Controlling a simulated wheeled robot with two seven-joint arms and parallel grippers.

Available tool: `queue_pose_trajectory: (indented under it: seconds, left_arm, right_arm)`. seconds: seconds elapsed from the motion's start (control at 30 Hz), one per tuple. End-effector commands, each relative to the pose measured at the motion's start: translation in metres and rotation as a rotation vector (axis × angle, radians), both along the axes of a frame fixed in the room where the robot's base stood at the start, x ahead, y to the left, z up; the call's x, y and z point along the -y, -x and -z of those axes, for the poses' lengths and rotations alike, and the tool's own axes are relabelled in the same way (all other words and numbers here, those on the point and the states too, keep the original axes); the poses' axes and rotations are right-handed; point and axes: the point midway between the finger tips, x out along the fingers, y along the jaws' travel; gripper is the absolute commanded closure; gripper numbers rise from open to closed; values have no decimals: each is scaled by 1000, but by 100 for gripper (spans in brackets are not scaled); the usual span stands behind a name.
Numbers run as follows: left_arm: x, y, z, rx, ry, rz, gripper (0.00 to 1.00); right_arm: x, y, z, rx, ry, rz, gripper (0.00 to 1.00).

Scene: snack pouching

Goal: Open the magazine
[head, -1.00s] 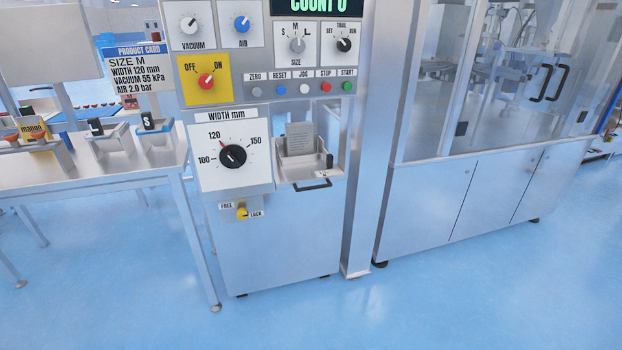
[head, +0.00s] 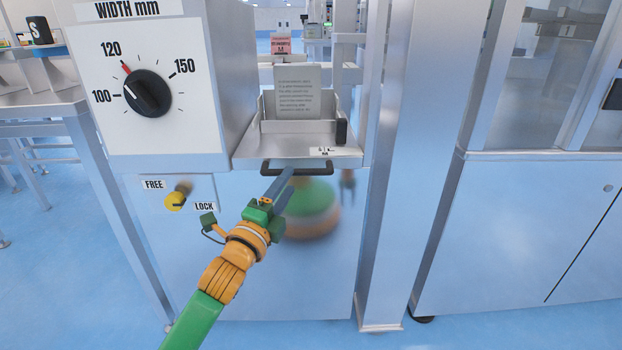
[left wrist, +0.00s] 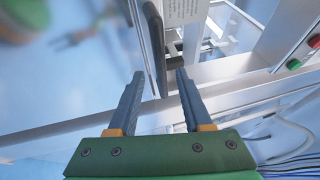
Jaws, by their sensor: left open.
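The magazine (head: 250,150) is a metal tray at the front of the machine with a dark handle (head: 322,167) under its front edge. A grey pouch with small print (head: 298,92) stands upright in it. A small black part (head: 341,131) sits at its right side. My left gripper (head: 283,180) is at the left part of the handle, fingers apart. In the left wrist view, a dark bar (left wrist: 155,45), seemingly the handle, lies just beyond and between the open fingertips (left wrist: 160,75). I cannot tell whether they touch it. My right gripper is not in view.
The width dial (head: 148,93) is left of the magazine, with its pointer between 100 and 120. Below it is a yellow FREE/LOCK knob (head: 174,201). A metal post (head: 395,200) stands close on the right. A side table (head: 45,110) is at the left.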

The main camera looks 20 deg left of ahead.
Motion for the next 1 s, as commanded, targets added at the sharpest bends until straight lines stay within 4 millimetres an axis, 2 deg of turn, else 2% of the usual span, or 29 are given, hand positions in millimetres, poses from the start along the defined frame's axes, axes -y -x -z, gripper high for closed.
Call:
queue_pose_trajectory:
  seconds: [0.1, 0.3, 0.63, 0.8, 0.83, 1.0]
  left_arm:
    - [3, -24, -4, 0, 3, 0, 50]
    - [6, -47, -8, -2, 4, 1, 50]
    - [7, -52, -9, -5, 4, 2, 50]
    - [7, -51, -9, -5, 4, 1, 96]
    - [7, -51, -9, -5, 4, 1, 100]
    - [6, -51, -8, -5, 4, 1, 100]
  right_arm:
    - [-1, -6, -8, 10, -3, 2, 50]
    - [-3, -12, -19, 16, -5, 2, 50]
    - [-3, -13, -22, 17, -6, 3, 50]
    - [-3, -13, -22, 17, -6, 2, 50]
    - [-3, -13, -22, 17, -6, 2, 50]
    - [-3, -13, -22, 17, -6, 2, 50]
